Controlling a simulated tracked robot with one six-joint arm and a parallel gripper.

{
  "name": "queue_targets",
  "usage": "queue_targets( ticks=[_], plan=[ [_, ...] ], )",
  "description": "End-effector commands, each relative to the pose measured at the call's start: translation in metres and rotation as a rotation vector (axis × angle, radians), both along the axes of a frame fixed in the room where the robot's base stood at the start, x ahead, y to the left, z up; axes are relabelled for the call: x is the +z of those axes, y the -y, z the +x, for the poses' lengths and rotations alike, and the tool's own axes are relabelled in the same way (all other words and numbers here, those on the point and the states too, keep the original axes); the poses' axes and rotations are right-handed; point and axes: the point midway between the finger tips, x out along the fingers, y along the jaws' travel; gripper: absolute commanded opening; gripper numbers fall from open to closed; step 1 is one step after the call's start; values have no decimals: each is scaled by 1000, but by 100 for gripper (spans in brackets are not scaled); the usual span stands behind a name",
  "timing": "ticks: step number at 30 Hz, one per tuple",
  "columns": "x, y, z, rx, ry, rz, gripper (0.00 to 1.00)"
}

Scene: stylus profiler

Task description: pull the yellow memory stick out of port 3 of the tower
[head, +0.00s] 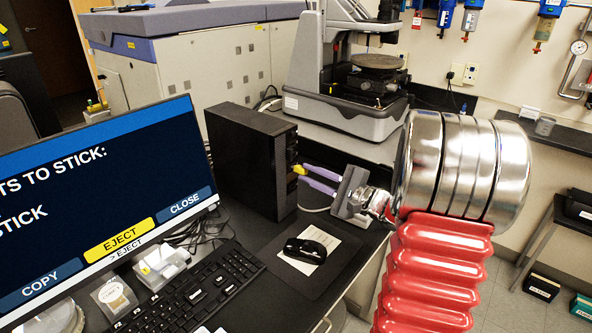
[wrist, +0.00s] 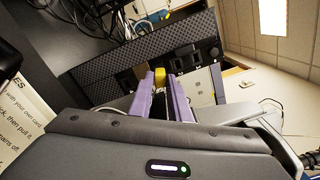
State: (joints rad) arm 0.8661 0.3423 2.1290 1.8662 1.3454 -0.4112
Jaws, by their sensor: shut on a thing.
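The black tower (head: 245,160) stands on the desk right of the monitor, and its front panel also shows in the wrist view (wrist: 120,80). The yellow memory stick (head: 299,169) is at the tower's front, between the purple fingertips of my gripper (head: 303,174). In the wrist view the stick (wrist: 160,75) shows as a small yellow block between the two fingers (wrist: 160,82). My gripper is shut on it. I cannot tell how far the stick sits in the port, and no port number is legible.
The monitor (head: 110,190) shows COPY, EJECT and CLOSE, with EJECT in yellow. The stylus profiler (head: 345,110) stands behind the gripper.

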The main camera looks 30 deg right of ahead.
Motion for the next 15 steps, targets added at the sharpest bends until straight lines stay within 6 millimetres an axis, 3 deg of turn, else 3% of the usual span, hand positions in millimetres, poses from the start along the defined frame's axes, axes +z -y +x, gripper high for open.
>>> queue_targets(
  ticks=[15],
  plan=[
    [-1, 4, -9, -2, -1, 1, 0]
  ],
)
